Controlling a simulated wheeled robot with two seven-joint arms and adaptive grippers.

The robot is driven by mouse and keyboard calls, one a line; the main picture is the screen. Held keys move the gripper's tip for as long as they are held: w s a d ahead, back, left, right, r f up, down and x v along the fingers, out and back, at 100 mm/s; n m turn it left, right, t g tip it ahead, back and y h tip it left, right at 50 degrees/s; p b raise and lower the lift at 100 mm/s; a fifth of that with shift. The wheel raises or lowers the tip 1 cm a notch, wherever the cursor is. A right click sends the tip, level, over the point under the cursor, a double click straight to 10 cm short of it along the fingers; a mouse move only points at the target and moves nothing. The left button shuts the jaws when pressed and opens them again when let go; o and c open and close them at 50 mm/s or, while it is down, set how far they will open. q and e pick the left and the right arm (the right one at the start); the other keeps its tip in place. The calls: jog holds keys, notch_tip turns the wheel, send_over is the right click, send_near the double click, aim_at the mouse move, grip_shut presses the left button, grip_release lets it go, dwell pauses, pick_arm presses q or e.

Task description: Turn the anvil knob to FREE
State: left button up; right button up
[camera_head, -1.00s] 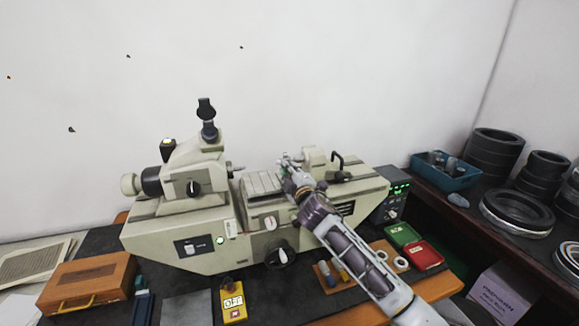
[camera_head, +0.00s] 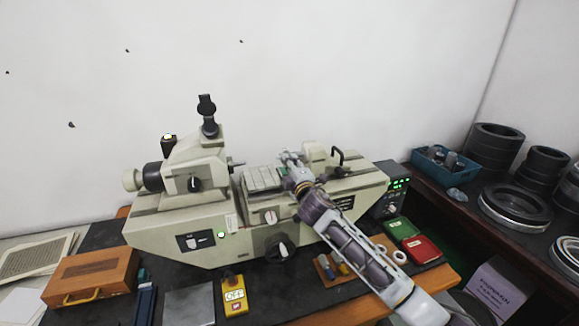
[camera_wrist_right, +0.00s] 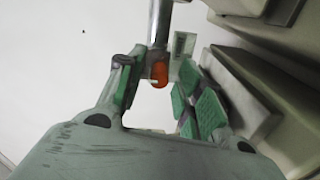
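The measuring machine (camera_head: 160,229) is a long cream bench instrument. No readable FREE mark shows, so I cannot tell for certain which control is the anvil knob. My right gripper (camera_head: 288,158) is over the machine's right half, beside the block and black handle there. In the right wrist view, its green-padded fingers (camera_wrist_right: 158,84) stand apart. A small orange piece (camera_wrist_right: 160,75) below a metal rod (camera_wrist_right: 160,22) shows between them, and I see no clear contact. The gripper hides part of the machine. My left gripper is out of view.
A white knob (camera_head: 270,216) and a black handwheel (camera_head: 281,248) are on the machine's front. A digital readout (camera_head: 398,185) stands right. A wooden box (camera_head: 92,277), a yellow OFF tag (camera_head: 234,295) and a red case (camera_head: 421,248) lie in front.

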jog(key=shift+v, duration=1.45)
jog(key=v, duration=0.9)
jog(key=shift+d, duration=0.1)
